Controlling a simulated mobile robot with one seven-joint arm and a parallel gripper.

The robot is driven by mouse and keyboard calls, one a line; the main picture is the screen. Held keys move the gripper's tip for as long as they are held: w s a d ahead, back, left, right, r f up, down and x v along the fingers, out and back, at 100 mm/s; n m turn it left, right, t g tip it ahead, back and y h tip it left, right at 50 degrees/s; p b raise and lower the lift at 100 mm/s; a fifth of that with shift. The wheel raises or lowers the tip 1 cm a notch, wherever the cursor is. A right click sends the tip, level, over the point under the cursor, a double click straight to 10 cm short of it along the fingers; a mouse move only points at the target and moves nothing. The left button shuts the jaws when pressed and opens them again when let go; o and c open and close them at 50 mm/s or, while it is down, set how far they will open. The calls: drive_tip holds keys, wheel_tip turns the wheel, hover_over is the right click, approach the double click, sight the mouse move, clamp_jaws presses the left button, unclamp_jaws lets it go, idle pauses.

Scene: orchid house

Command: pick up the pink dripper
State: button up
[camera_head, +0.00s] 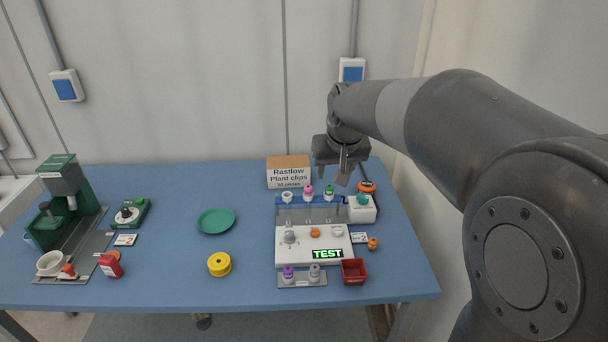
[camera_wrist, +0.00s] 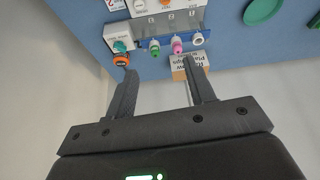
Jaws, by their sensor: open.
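The pink dripper (camera_head: 308,191) stands upright in a blue rack (camera_head: 279,200) at the back of the table, between a white-topped dripper (camera_head: 287,197) and a green-topped one (camera_head: 329,190). In the wrist view the pink dripper (camera_wrist: 177,46) shows beyond my fingers, nearer the right finger, between the green (camera_wrist: 155,48) and white (camera_wrist: 198,38) tops. My gripper (camera_head: 340,178) is open and empty, above and slightly right of the rack, apart from the drippers.
A cardboard clip box (camera_head: 289,178) stands behind the rack. A white test panel (camera_head: 300,256) lies in front, with a red bin (camera_head: 354,271) at its corner. A white box with a teal knob (camera_head: 362,208) is right of the rack. Open table surrounds the green dish (camera_head: 216,221).

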approach(308, 186)
drive_tip(key=shift+n, duration=0.3)
drive_tip(key=x, duration=0.8)
drive_tip(key=shift+f, duration=0.4)
drive_tip(key=shift+c, duration=0.4)
drive_tip(key=c, duration=1)
drive_tip(key=shift+r, duration=0.1)
